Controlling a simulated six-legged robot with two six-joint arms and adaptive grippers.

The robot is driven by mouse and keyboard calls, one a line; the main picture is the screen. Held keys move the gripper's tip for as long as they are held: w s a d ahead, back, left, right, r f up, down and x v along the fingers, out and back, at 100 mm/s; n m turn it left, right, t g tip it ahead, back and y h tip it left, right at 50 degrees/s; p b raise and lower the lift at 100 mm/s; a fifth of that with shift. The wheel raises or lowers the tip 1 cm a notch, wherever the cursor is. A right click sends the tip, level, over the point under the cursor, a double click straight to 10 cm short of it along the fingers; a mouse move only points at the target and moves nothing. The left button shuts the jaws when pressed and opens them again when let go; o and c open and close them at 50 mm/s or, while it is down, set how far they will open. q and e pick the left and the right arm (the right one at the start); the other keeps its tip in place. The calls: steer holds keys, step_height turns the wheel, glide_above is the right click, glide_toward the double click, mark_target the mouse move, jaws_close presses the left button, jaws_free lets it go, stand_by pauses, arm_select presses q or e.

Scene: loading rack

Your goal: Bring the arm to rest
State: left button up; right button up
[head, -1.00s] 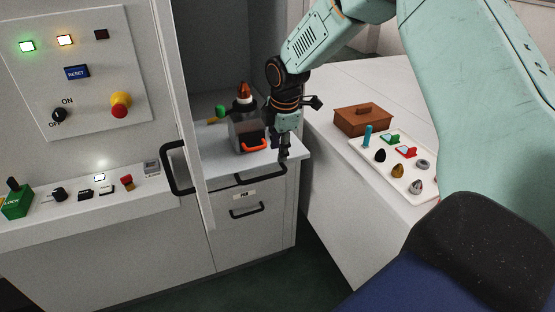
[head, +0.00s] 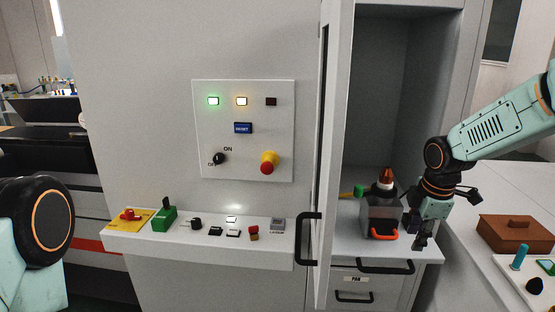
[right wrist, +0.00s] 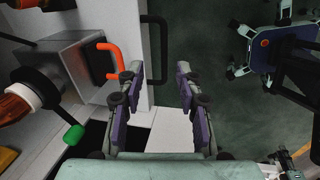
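My right arm (head: 505,125) comes in from the right in the head view. Its gripper (head: 422,240) points down at the right side of the open cabinet, beside a grey box with an orange handle (head: 382,216). In the right wrist view the two fingers of the right gripper (right wrist: 158,78) stand apart with nothing between them. The grey box (right wrist: 70,65) and its orange handle lie to the left of the fingers there, apart from them. Part of my left arm (head: 35,225) shows at the left edge of the head view; its gripper is out of view.
The open cabinet door (head: 333,150) with a black handle stands left of the box. A control panel (head: 243,130) and a shelf of switches (head: 195,243) are further left. A brown box (head: 508,233) and a white tray (head: 515,275) lie on the right-hand counter.

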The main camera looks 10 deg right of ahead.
steer(key=w+a+f+m+t+y, duration=0.1)
steer(key=w+a+f+m+t, duration=0.2)
steer(key=a+m, duration=0.25)
steer(key=s+a+f+m+b, duration=0.3)
steer(key=s+a+f+m, duration=0.15)
steer(key=f, duration=0.35)
steer(key=s+a+f+m+b, duration=0.3)
steer(key=s+f, duration=0.2)
steer(key=f, duration=0.3)
steer(key=s+a+f+m+g+b, duration=0.1)
steer(key=s+f+b, duration=0.5)
steer(key=s+f, duration=0.6)
steer(key=s+a+f+m+g+b, duration=0.1)
steer(key=s+f+g+b, duration=0.3)
steer(key=s+f, duration=0.7)
steer(key=s+a+b, duration=0.1)
steer(key=s+b, duration=0.1)
steer(key=s, duration=0.6)
steer(key=shift+a+f, duration=0.15)
steer(key=shift+f, duration=0.25)
steer(key=shift+s, duration=0.2)
